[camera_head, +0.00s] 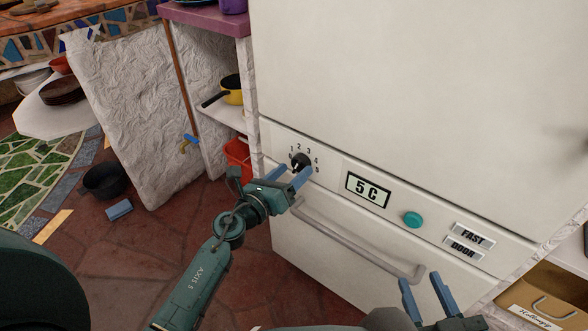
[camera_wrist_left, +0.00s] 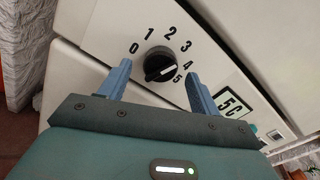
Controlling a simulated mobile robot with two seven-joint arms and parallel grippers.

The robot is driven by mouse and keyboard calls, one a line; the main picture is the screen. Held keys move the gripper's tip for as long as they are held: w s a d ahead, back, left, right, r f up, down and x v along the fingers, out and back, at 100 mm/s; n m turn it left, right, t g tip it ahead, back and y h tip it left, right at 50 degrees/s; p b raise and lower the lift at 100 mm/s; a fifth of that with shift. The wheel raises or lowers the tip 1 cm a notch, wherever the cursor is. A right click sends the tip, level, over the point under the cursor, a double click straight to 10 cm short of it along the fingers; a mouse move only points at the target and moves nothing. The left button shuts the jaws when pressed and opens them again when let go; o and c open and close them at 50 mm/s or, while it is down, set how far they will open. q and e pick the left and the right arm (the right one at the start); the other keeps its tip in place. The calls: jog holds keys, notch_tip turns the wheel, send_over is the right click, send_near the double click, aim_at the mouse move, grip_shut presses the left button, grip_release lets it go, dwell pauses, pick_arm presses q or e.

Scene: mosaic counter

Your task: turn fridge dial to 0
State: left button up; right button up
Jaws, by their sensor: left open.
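The fridge dial (camera_head: 300,160) is a round black knob on the white fridge's control strip, ringed by numbers. In the left wrist view the dial (camera_wrist_left: 160,62) shows a white pointer mark on its right side, towards the 4 and 5; the 0 is at its left. My left gripper (camera_head: 290,174) is open in front of the dial. In the left wrist view its blue fingers (camera_wrist_left: 158,73) are on either side of the dial, with gaps visible. My right gripper (camera_head: 422,282) is open and empty, low in front of the fridge.
A display (camera_head: 368,190) reading 5C, a teal button (camera_head: 413,219) and FAST and DOOR labels (camera_head: 468,243) lie right of the dial. A long handle (camera_head: 350,240) runs below. Left are a shelf with a yellow pan (camera_head: 232,92), a red bin (camera_head: 238,155) and a dark pot (camera_head: 104,181).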

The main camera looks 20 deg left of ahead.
pick_arm(q)
jog(key=shift+x, duration=0.8)
jog(key=shift+c, duration=0.3)
jog(key=c, duration=0.9)
